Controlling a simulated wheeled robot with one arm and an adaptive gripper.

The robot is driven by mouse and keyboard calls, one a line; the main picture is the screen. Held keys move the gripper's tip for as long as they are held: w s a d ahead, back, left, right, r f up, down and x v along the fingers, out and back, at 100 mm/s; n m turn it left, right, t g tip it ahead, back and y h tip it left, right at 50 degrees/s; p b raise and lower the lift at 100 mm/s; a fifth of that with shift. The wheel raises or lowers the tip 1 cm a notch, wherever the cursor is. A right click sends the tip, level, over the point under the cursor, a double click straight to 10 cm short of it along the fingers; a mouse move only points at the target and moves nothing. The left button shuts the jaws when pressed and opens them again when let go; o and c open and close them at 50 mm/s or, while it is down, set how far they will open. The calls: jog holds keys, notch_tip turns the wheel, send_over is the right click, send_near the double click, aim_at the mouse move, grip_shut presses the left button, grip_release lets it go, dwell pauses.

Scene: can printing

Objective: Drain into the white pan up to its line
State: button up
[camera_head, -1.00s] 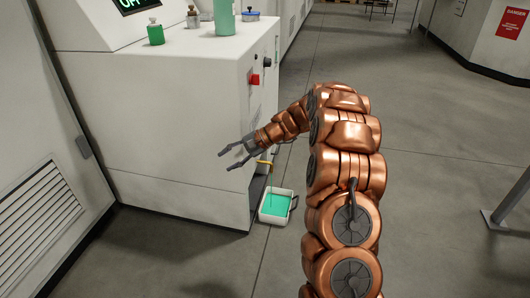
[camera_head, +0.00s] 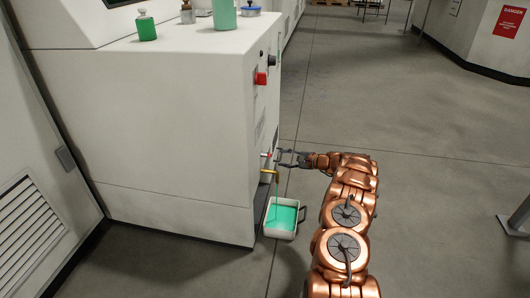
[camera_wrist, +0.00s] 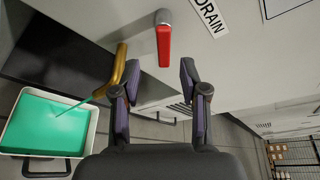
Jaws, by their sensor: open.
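The white pan (camera_head: 280,235) sits on the floor below the machine's side and holds green liquid (camera_head: 283,216). The pan's rim (camera_wrist: 45,153) is at the left in the wrist view. A thin green stream runs into it from the brass spout (camera_wrist: 121,68), also visible in the head view (camera_head: 268,178). The red drain handle (camera_wrist: 164,46) is on the machine above the spout. My gripper (camera_head: 279,158) is open and empty. In the wrist view, its fingers (camera_wrist: 159,72) are spread either side of the handle's lower end; contact is unclear. I cannot make out the pan's line.
A DRAIN label (camera_wrist: 209,16) is beside the handle. The white machine (camera_head: 170,120) stands left, with a red knob (camera_head: 260,78) higher up and green containers (camera_head: 224,14) on top. The pan has a dark handle (camera_head: 302,214). Floor to the right is clear.

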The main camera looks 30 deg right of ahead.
aim_at(270, 156)
jog(key=shift+w+d+f+b+x, duration=0.15)
jog(key=shift+d+b+x, duration=0.15)
jog(key=shift+x, duration=1.1)
jog(key=shift+w+d+b+x, duration=0.15)
jog(key=shift+b+x, duration=0.25)
jog(key=shift+x, duration=0.95)
jog(key=shift+w+d+f+b+x, duration=0.1)
jog(key=shift+d+b+x, duration=0.2)
jog(key=shift+x, duration=1.1)
jog(key=shift+s, duration=0.1)
grip_shut()
